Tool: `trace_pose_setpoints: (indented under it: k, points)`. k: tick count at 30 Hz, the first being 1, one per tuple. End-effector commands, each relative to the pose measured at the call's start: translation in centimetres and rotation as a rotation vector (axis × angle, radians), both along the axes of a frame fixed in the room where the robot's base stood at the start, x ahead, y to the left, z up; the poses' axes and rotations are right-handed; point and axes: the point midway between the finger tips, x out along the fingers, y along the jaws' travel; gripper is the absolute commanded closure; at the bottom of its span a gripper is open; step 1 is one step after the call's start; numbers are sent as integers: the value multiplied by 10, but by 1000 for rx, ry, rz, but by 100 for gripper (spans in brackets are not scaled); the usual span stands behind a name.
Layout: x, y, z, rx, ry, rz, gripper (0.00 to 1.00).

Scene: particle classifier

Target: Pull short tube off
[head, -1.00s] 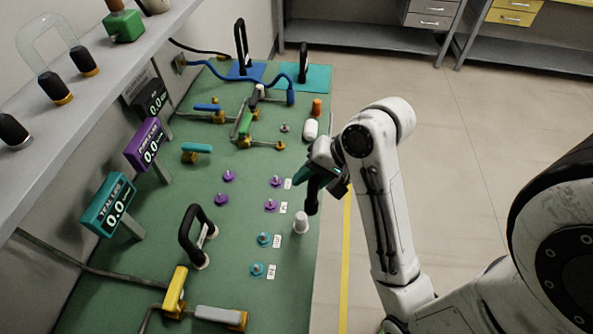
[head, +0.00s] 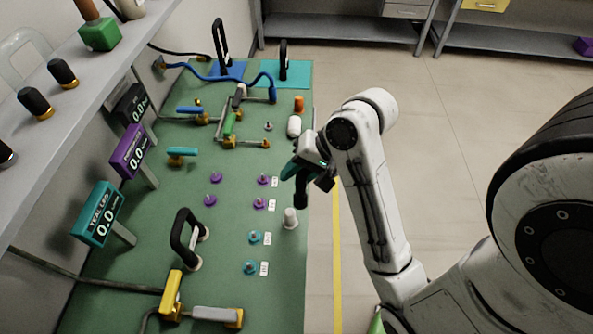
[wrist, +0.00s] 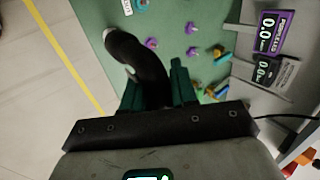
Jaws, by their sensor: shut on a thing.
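My gripper (head: 304,172) is shut on a black curved tube (head: 301,191) above the right edge of the green table. In the wrist view the black tube (wrist: 140,58) bends up and left from between my teal fingers (wrist: 160,88). Its far end has a pale rim. A short white post (head: 290,219) stands on the table just below and left of the tube's lower end in the head view. I cannot tell if they touch.
Another black arched tube (head: 187,236) stands on the green table (head: 150,215). Purple and teal pegs with labels stand near the post. Displays (head: 98,214) line the left side under a shelf (head: 85,78).

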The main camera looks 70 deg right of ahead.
Motion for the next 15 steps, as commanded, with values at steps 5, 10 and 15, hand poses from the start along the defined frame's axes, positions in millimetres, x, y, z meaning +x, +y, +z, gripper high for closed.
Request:
trace_pose_setpoints:
  k: [5,10,15]
  points:
    - [0,0,8,0,1,0,100]
    - [0,0,14,-1,0,1,100]
    - [0,0,21,-1,0,1,100]
